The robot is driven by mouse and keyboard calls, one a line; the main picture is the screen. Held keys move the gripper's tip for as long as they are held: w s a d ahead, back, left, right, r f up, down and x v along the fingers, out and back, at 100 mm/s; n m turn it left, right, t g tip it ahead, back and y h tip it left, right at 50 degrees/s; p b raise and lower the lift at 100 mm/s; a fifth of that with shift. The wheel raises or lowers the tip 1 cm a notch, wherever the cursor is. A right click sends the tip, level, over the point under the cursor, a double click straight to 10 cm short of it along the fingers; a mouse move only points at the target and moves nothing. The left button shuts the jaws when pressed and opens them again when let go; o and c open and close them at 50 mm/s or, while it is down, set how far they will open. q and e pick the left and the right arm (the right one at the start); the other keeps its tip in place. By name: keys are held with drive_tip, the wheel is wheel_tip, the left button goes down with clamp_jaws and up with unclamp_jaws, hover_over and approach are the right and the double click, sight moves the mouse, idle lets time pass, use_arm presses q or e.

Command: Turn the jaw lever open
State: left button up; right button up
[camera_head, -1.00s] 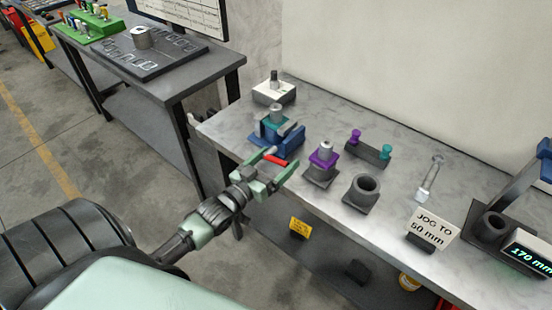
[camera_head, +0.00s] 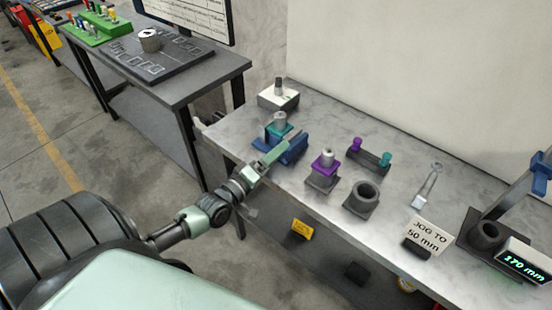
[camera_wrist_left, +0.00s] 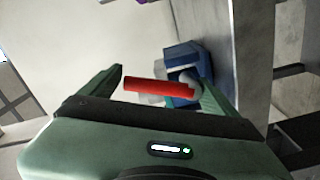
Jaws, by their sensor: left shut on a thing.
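The red jaw lever (camera_wrist_left: 158,87) lies between the two green fingers of my left gripper (camera_head: 271,156) in the left wrist view, spanning most of the gap. The gripper is shut on it. The lever is hidden behind the gripper in the head view. The blue vise (camera_head: 294,151) stands at the left front of the grey bench, just beyond my fingers. It also shows behind the lever in the wrist view (camera_wrist_left: 183,54). A grey cylinder with a teal collar (camera_head: 280,121) stands upright at the vise. My right gripper is not in view.
A purple-collared cylinder (camera_head: 326,160) on a block, a dark hollow socket (camera_head: 363,196) and a rack with purple and teal knobs (camera_head: 369,160) stand to the right. A white box (camera_head: 278,98) is behind the vise. A sign (camera_head: 427,236) stands near the front edge.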

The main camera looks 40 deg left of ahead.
use_arm(q)
drive_tip(key=shift+a+r+n+b, duration=0.15)
drive_tip(key=shift+a+n+b, duration=0.2)
drive_tip(key=shift+n, duration=0.8)
drive_tip(key=shift+a+r+n+b, duration=0.15)
drive_tip(key=shift+a+n, duration=0.25)
drive_tip(key=shift+n, duration=0.75)
drive_tip(key=shift+w, duration=0.1)
drive_tip(key=o, duration=1.8)
drive_tip(key=shift+a, duration=0.1)
drive_tip(key=shift+s+f, duration=0.1)
drive_tip(key=shift+s, duration=0.15)
drive_tip(key=shift+s+a+b, duration=0.15)
drive_tip(key=shift+s+b, duration=0.15)
drive_tip(key=shift+s, duration=1.55)
drive_tip(key=shift+s+a+b, duration=0.15)
drive_tip(key=shift+s+b, duration=0.15)
drive_tip(key=shift+s, duration=1.55)
